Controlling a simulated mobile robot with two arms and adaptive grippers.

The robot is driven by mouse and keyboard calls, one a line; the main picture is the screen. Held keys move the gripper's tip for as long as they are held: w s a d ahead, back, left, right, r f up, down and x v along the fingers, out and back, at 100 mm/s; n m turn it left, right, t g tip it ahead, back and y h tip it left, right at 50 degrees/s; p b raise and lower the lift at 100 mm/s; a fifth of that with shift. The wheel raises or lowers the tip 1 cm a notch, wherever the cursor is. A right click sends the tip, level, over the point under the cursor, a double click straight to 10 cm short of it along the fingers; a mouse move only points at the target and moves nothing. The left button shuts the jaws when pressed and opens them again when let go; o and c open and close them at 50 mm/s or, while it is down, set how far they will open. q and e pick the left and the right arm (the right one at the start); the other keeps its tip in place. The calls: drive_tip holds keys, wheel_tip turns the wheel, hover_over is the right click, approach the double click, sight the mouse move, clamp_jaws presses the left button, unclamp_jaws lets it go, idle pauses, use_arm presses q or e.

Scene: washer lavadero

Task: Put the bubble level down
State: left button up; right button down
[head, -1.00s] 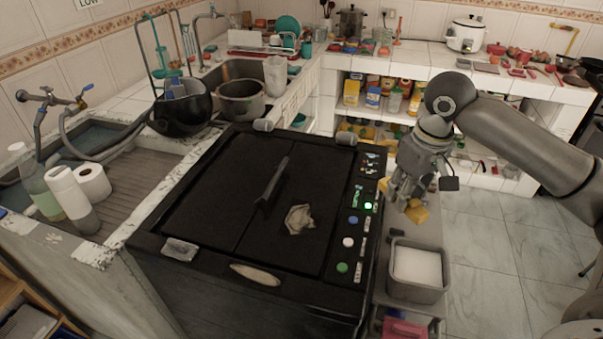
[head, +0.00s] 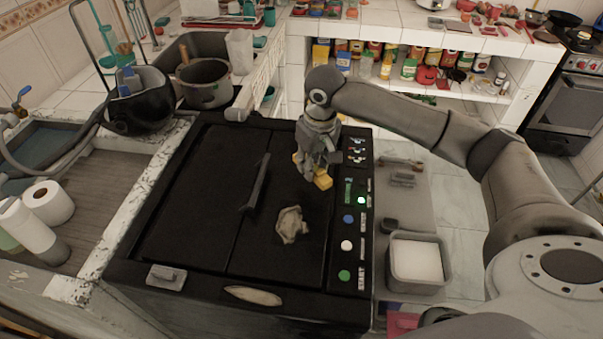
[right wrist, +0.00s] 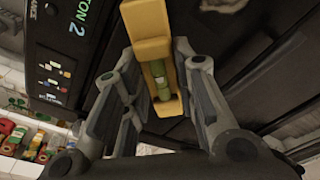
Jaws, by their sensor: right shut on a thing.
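The bubble level is a yellow block with a green vial, seen close up in the right wrist view (right wrist: 148,35). In the head view the yellow bubble level (head: 322,180) shows at the fingertips of my right gripper (head: 313,172). My right gripper is shut on it, with a finger on each side. The gripper points down over the right part of the black washer lid (head: 200,200), left of the button panel. I cannot tell whether the level touches the lid. My left gripper is not in view.
A crumpled beige cloth (head: 291,225) and a dark handle (head: 257,182) are on the washer top. A grey bin with white contents (head: 416,262) stands at its right. The lid's left half is clear.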

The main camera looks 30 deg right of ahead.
sight(301, 187)
drive_tip(key=shift+w+a+f, duration=0.25)
drive_tip(key=shift+a+f, duration=0.05)
drive_tip(key=shift+f, duration=0.15)
drive_tip(key=shift+w+a+f, duration=0.25)
drive_tip(key=shift+f, duration=0.15)
drive_tip(key=shift+w+a+f, duration=0.1)
drive_tip(key=shift+f, duration=0.15)
drive_tip(key=f, duration=0.1)
drive_tip(key=f+p, duration=0.2)
drive_tip(key=shift+w+a, duration=0.25)
drive_tip(key=shift+f, duration=0.45)
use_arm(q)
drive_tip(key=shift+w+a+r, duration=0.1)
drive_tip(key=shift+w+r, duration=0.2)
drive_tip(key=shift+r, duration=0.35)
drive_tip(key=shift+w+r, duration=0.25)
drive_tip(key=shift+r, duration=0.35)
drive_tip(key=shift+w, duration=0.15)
use_arm(e)
drive_tip(key=c, duration=1.5)
unclamp_jaws()
drive_tip(key=shift+f, duration=0.1)
drive_tip(key=o, duration=0.3)
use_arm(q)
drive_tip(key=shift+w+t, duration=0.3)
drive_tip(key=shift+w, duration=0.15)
use_arm(e)
drive_tip(key=shift+o, duration=0.2)
